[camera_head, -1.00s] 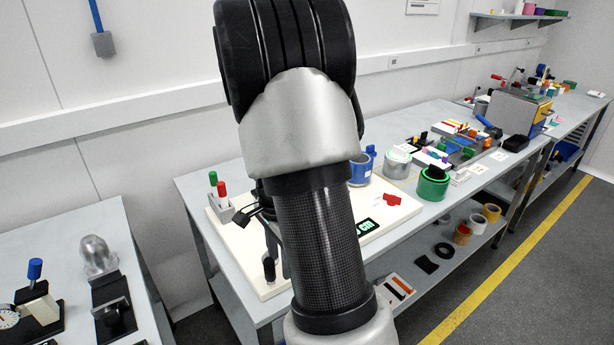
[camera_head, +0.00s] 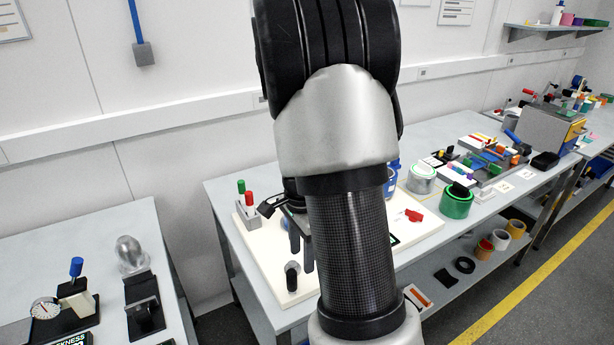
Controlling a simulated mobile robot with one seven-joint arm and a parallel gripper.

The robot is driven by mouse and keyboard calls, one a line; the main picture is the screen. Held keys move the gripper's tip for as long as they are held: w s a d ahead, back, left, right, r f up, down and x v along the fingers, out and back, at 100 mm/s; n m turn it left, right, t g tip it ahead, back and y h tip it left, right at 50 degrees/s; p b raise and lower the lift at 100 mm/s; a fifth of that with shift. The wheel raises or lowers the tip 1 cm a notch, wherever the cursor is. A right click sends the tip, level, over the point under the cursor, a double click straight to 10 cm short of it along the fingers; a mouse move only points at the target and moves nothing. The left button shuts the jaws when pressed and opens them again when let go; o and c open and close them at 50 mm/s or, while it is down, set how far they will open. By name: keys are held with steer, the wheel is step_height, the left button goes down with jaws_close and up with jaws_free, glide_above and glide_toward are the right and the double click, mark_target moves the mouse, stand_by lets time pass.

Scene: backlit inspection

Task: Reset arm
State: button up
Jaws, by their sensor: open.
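My arm rises through the middle of the view and hides part of the workbench behind it. My gripper (camera_head: 301,255) shows just left of the arm, its dark fingers pointing down over the white board (camera_head: 262,262) on the bench. The fingers are apart and I see nothing between them. A small dark cylinder (camera_head: 292,277) stands on the board close to the fingertips. A grey holder with a green and a red peg (camera_head: 246,208) stands at the board's left corner.
A left table (camera_head: 60,254) holds a dial gauge (camera_head: 46,308) and a dark fixture (camera_head: 143,305). A floor gap separates the tables.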

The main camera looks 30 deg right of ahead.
steer(key=s+a+r+n+t, duration=0.2)
steer(key=s+a+r+n, duration=0.5)
steer(key=r+n, duration=0.2)
steer(key=s+a+r+n+t, duration=0.3)
steer(key=s+a+r+n, duration=0.3)
steer(key=r, duration=0.6)
steer(key=s+n, duration=0.2)
steer(key=n, duration=0.1)
steer(key=shift+a+r+t, duration=0.25)
steer(key=shift+a+t, duration=0.05)
steer(key=shift+a, duration=0.1)
steer(key=shift+c, duration=0.4)
